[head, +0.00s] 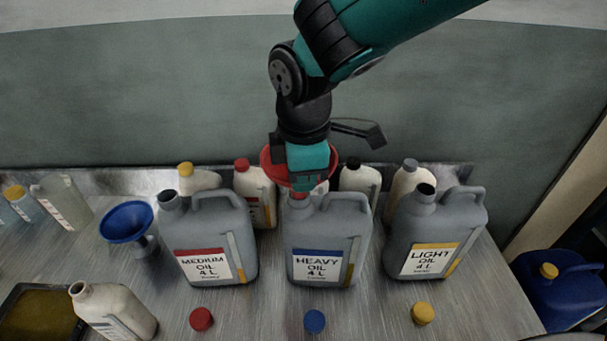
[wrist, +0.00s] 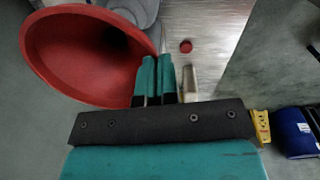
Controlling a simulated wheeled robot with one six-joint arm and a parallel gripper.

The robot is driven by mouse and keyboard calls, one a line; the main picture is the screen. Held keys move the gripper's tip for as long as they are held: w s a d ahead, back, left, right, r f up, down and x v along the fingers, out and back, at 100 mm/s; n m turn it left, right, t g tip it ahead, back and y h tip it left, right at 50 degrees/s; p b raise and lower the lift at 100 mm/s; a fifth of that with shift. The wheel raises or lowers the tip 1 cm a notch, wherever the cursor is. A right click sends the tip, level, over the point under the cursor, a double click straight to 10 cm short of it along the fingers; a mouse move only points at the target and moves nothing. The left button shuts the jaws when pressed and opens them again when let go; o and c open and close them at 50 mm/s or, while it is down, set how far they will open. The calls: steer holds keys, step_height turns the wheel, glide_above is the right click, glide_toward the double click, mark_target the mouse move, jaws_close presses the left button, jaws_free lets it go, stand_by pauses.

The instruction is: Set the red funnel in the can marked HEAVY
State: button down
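The red funnel (head: 272,168) is upright over the mouth of the grey can marked HEAVY (head: 318,232), which has a blue-banded label. A bit of red shows right at the can's mouth; I cannot tell how far the spout is inside. My gripper (head: 308,182) is in front of the funnel, above the can, and partly hides it. In the wrist view the funnel bowl (wrist: 85,50) fills the upper left, and my gripper's fingers (wrist: 156,75) are close together at its rim, apparently shut on it.
The MEDIUM can (head: 208,240) stands left and the LIGHT can (head: 435,235) right, both close. Several bottles stand behind. A blue funnel (head: 126,222) is at left. Red (head: 201,319), blue (head: 314,321) and yellow (head: 422,313) caps lie in front.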

steer(key=shift+f, duration=0.25)
steer(key=shift+f+b, duration=0.5)
steer(key=shift+f, duration=0.1)
steer(key=c, duration=1.8)
jaws_free()
steer(key=o, duration=0.5)
step_height(320, 180, up, 17)
steer(key=s+b, duration=0.1)
steer(key=b, duration=0.1)
steer(key=shift+s+r, duration=0.15)
steer(key=shift+r, duration=0.05)
steer(key=shift+d, duration=0.1)
